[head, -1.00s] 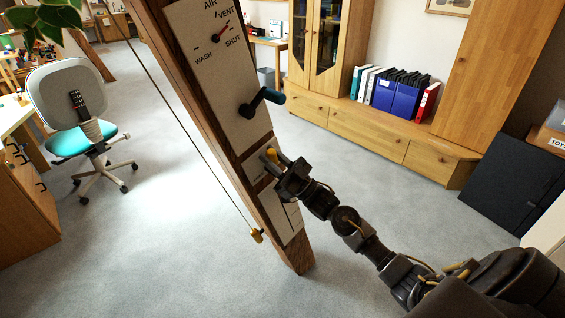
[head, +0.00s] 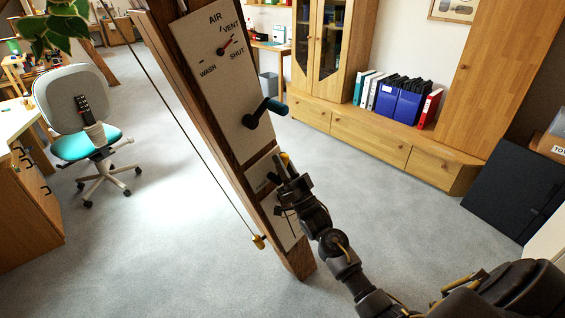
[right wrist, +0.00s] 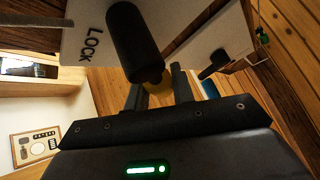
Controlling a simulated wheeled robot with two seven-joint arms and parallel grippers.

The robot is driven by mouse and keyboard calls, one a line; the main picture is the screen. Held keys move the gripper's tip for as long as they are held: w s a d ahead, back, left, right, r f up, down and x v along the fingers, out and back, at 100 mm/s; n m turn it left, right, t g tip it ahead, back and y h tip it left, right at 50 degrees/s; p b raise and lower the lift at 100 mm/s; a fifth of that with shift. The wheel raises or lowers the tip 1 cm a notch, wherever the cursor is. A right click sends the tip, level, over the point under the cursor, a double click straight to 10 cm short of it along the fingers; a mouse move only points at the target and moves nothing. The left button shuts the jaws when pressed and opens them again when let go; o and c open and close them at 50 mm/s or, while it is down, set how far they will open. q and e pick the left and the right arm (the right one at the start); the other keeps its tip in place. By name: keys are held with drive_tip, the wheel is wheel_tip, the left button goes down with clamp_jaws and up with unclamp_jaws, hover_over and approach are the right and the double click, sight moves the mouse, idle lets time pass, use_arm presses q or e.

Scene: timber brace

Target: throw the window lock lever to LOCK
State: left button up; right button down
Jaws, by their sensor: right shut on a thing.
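In the right wrist view the yellow part of the lever (right wrist: 156,82) sits between the two dark fingertips (right wrist: 160,90). A black cylinder (right wrist: 133,40) stands just beyond it, beside the printed word LOCK (right wrist: 91,44). The fingers and the cylinder hide part of the lever. My left gripper is not in view.
A cord with a yellow end (head: 258,242) hangs left of the post. An office chair (head: 78,110) stands at left. Grey floor is clear around.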

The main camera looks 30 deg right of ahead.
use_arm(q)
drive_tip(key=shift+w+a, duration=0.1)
use_arm(e)
drive_tip(key=shift+f, duration=0.1)
drive_tip(key=c, duration=1.5)
unclamp_jaws()
drive_tip(key=o, duration=0.3)
use_arm(q)
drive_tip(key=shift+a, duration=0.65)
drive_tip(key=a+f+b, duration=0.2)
drive_tip(key=b, duration=0.1)
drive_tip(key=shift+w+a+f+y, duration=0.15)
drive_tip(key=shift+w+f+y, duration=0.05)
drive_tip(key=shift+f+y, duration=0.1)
use_arm(e)
drive_tip(key=v, duration=1)
drive_tip(key=shift+s+f, duration=0.2)
drive_tip(key=shift+s, duration=0.1)
